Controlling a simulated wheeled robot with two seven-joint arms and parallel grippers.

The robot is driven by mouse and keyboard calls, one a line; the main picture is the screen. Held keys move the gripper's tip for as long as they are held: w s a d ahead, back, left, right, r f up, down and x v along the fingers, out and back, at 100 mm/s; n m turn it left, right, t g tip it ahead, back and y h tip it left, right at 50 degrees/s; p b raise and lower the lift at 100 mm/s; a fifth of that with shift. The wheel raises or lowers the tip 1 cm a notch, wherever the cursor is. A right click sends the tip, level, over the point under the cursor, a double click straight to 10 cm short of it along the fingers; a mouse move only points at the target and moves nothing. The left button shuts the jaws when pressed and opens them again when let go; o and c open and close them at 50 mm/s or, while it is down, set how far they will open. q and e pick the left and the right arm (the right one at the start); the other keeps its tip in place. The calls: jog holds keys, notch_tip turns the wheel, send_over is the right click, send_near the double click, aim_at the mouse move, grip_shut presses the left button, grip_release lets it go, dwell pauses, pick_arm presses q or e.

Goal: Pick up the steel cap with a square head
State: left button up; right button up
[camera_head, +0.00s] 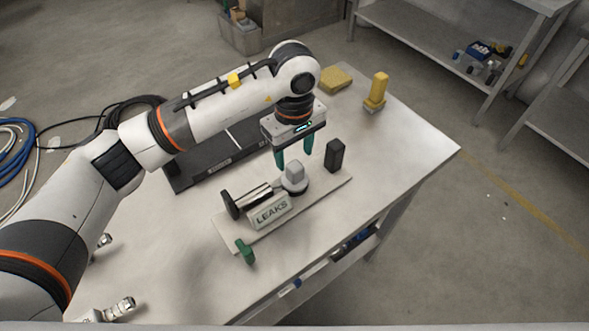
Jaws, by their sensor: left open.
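The steel cap with a square head (295,172) is a pale grey round piece with a blocky top. It sits upright on a light board (325,188), at the right end of a pale block labelled LEAKS (271,213). My left gripper (293,163) points down with green fingers spread apart. It is open and empty, just above and behind the cap in the picture. I cannot tell whether a fingertip touches the cap. My right gripper is not in view.
A black block (334,155) stands close right of my gripper. A black disc (230,205) and rods adjoin the LEAKS block; a green piece (245,251) lies in front. A dark case (205,165) lies behind. Yellow items (376,92) stand farther back. The table's right side is clear.

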aim_at(295, 166)
pick_arm(q)
jog(key=shift+f+p, duration=0.5)
jog(key=shift+f, duration=0.2)
jog(key=f, duration=0.1)
jog(key=f+p, duration=0.1)
jog(key=f, duration=0.1)
jog(key=shift+s+d+f+p, duration=0.1)
jog(key=shift+s+f+p, duration=0.15)
jog(key=shift+p, duration=0.05)
jog(key=shift+f, duration=0.4)
jog(key=shift+c, duration=0.5)
grip_shut()
